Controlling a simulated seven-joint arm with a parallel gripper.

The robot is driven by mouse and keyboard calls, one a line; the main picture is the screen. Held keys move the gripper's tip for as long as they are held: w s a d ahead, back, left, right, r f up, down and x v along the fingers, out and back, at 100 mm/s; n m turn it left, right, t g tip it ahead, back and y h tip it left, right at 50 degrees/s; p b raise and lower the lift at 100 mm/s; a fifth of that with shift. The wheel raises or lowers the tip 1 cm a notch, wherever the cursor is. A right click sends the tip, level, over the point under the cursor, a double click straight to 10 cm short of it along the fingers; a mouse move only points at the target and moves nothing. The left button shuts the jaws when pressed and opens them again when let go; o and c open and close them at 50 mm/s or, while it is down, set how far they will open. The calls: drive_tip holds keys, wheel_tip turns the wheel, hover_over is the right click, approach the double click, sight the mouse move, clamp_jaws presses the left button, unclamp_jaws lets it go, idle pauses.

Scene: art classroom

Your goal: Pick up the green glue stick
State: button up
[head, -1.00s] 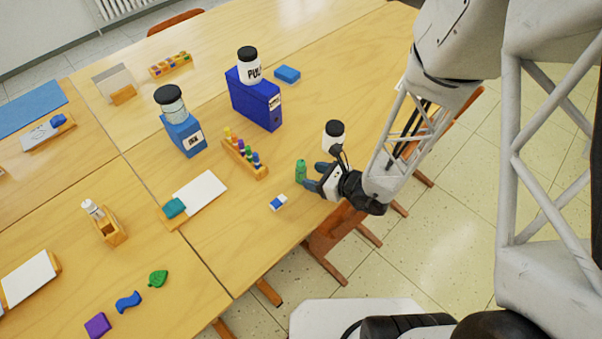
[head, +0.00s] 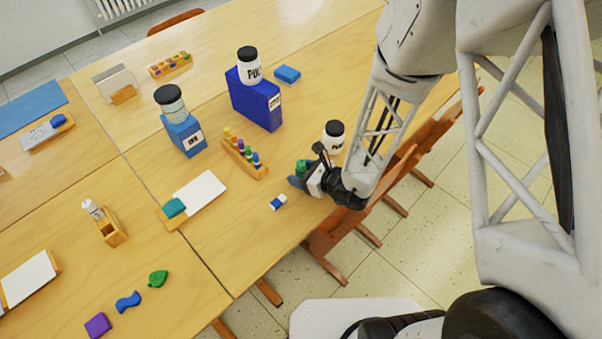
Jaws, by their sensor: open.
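The green glue stick (head: 301,166) stands upright on the table near its front right edge. My gripper (head: 299,175) is open and low over the table, with its blue fingers around the stick's lower part. Only the stick's top shows; the fingers hide the rest. I cannot tell whether the fingers touch it.
A white jar with a black lid (head: 333,137) stands just behind my gripper. A blue and white eraser (head: 279,202) lies in front-left of it. A wooden rack of coloured markers (head: 245,158) and a blue box file (head: 256,103) stand further back. Bare table lies between rack and gripper.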

sight(305, 166)
idle(0.4)
drive_tip(key=c, duration=1)
drive_tip(key=shift+r, duration=0.2)
drive_tip(key=shift+r, duration=1.6)
drive_tip(key=s+d, duration=0.2)
drive_tip(key=s, duration=0.5)
drive_tip(key=s+d+r, duration=0.1)
drive_tip(key=s+d, duration=0.2)
drive_tip(key=s, duration=0.5)
drive_tip(key=shift+d+r, duration=0.25)
drive_tip(key=shift+d, duration=0.05)
